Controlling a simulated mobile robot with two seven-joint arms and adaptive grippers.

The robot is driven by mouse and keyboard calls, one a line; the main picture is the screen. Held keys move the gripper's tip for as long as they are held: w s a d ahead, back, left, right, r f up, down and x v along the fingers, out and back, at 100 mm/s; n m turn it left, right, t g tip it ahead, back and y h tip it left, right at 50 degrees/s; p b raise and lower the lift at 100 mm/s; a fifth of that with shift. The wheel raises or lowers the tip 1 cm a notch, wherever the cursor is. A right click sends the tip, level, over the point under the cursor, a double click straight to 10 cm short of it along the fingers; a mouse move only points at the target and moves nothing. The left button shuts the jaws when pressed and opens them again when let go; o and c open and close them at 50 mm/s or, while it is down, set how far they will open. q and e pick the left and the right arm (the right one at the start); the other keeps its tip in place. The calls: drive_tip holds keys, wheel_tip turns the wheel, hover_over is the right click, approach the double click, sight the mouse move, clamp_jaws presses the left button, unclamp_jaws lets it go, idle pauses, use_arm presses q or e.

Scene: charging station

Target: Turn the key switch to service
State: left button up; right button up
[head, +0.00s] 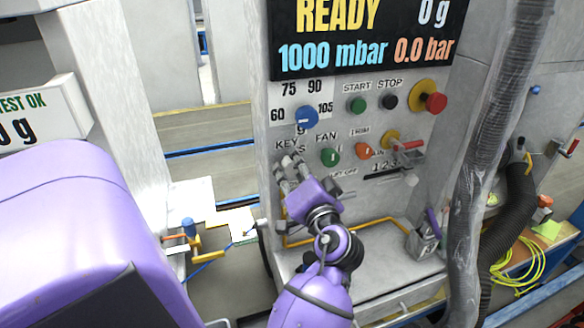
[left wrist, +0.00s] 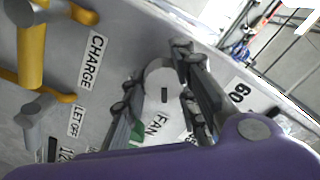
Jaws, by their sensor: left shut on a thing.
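The panel (head: 350,205) carries a label that reads KEY (head: 286,144). My left gripper (head: 291,168) is at the panel just below that label, with its fingers against the key switch. In the head view the fingers hide most of the switch. In the left wrist view my left gripper (left wrist: 160,95) has one finger on each side of the key switch (left wrist: 165,75), a pale grey round part with a dark slot. The gripper is shut on it. I cannot read which position the switch points to. My right gripper is not in view.
The green FAN knob (head: 330,157) sits close to the right of my fingers. A blue dial (head: 307,117) is above, and an orange TRIM knob (head: 364,151) is further right. A yellow rail (head: 365,226) runs below. A thick grey hose (head: 497,130) hangs at right.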

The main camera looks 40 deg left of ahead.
use_arm(q)
drive_tip(key=shift+w+d+f, duration=0.15)
drive_tip(key=shift+f, duration=0.05)
drive_tip(key=o, duration=1)
drive_tip(key=shift+w, duration=0.15)
drive_tip(key=shift+r, duration=0.15)
